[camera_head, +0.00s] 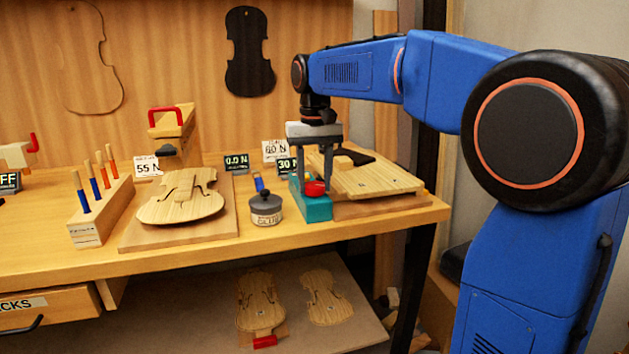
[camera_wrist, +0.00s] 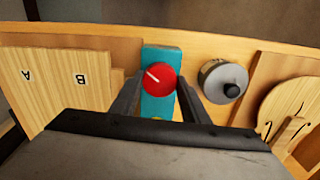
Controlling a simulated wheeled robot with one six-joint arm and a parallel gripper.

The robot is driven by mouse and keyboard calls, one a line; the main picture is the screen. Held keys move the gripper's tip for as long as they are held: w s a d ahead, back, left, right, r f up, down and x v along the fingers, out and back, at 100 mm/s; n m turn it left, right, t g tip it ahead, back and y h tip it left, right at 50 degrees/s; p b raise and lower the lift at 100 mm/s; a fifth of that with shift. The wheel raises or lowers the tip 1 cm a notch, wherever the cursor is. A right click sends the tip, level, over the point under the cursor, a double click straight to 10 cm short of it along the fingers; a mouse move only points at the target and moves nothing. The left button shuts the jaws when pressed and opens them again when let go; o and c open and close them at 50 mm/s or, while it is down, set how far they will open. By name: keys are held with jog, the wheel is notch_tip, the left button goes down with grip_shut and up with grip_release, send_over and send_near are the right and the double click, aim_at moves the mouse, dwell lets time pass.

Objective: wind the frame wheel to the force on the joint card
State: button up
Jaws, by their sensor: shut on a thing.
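The red frame wheel (camera_head: 316,189) sits on a teal block (camera_head: 318,209) at the bench's front right. My gripper (camera_head: 315,184) comes down over it from above, its fingers on either side, shut on the wheel. In the wrist view the wheel (camera_wrist: 158,78) lies between the fingers, with a white pointer line towards the upper left. A dark display (camera_head: 287,167) behind the block reads about 30 N, partly hidden by my gripper. A white card (camera_head: 276,150) above it reads 60 or 80 N; the first digit is unclear.
A second card (camera_head: 147,166) reads 55 N and another display (camera_head: 236,163) reads 0.0 N. A grey glue pot (camera_head: 266,208) stands close left of the teal block. A violin body (camera_head: 181,196) lies further left. A pale wooden plate (camera_head: 372,181) lies right of the block.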

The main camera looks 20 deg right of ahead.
aim_at(315, 184)
dwell(0.3)
jog(key=o, duration=1.1)
jog(key=shift+c, duration=0.2)
jog(key=shift+r, duration=0.1)
notch_tip(315, 184, up, 17)
jog(key=shift+r, duration=0.15)
dwell(0.6)
jog(key=s+d+f+t, duration=0.2)
jog(key=s+d+f, duration=0.1)
jog(key=s+f, duration=1.2)
jog(key=s+d+f+t, duration=0.2)
jog(key=s+d+f, duration=0.2)
jog(key=s+f, duration=1.2)
notch_tip(315, 184, down, 4)
jog(key=shift+s+d+f+n+t, duration=0.15)
jog(key=shift+s+n+t, duration=0.1)
jog(key=shift+n+t, duration=0.15)
